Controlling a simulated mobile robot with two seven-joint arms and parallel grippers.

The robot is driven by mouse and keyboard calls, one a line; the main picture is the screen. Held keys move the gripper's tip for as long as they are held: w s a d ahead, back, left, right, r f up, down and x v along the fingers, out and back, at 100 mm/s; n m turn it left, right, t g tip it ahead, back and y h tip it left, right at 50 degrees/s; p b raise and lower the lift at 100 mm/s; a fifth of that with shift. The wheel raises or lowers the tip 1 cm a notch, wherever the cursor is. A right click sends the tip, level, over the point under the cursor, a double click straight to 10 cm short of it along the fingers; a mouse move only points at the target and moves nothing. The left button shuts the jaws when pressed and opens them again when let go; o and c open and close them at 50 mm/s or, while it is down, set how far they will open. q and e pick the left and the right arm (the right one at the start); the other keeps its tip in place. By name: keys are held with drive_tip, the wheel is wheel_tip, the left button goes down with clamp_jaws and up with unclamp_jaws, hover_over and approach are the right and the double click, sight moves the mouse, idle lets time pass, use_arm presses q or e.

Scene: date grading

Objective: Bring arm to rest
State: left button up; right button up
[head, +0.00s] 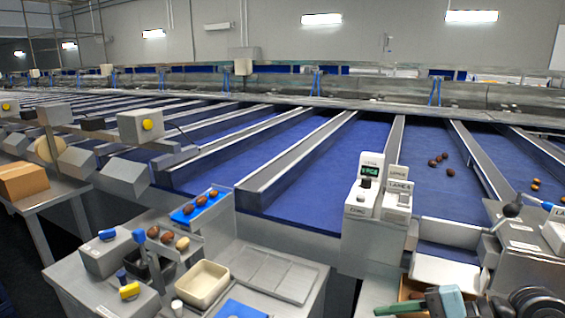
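My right gripper (400,309) is low at the bottom right edge of the head view, partly cut off by the frame. It is dark with a teal block behind its tip, and dark round arm joints show to its right. It is in front of the grey lane station, over or beside an open brown box (407,288). I cannot tell whether its fingers are open or shut, and I see nothing clearly held. My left gripper is not in view.
A grey bench (318,280) at front centre carries a cream tray (202,284), a blue strip with several dates (187,215) and small boxes. A control post (364,205) stands right of it. Blue lanes (310,180) lie behind; several dark dates (443,159) rest on one.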

drive_tip(key=s+a+f+m+t+y, duration=0.1)
drive_tip(key=s+a+m+t+y, duration=0.25)
drive_tip(key=m, duration=0.85)
drive_tip(key=s+d+f+m+t+h+p, duration=0.15)
drive_tip(key=f+m+t+h, duration=0.45)
drive_tip(key=m, duration=1)
drive_tip(key=s+d+f+m+t+h+p, duration=0.1)
drive_tip(key=d+f+m+h, duration=0.2)
drive_tip(key=f+m, duration=1.05)
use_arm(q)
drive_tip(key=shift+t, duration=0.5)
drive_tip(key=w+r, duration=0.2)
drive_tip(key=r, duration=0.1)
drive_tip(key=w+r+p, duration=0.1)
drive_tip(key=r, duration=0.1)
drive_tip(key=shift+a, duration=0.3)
use_arm(e)
drive_tip(key=s+f+m+g+h, duration=0.2)
drive_tip(key=s+f+m+g, duration=0.1)
drive_tip(key=s+f+m, duration=0.3)
drive_tip(key=s+f+m+g+h, duration=0.2)
drive_tip(key=s+f+m, duration=0.4)
drive_tip(key=s+m, duration=0.5)
drive_tip(key=shift+s+a+f+g, duration=0.25)
drive_tip(key=shift+s+a+g, duration=0.1)
drive_tip(key=shift+s+g, duration=0.4)
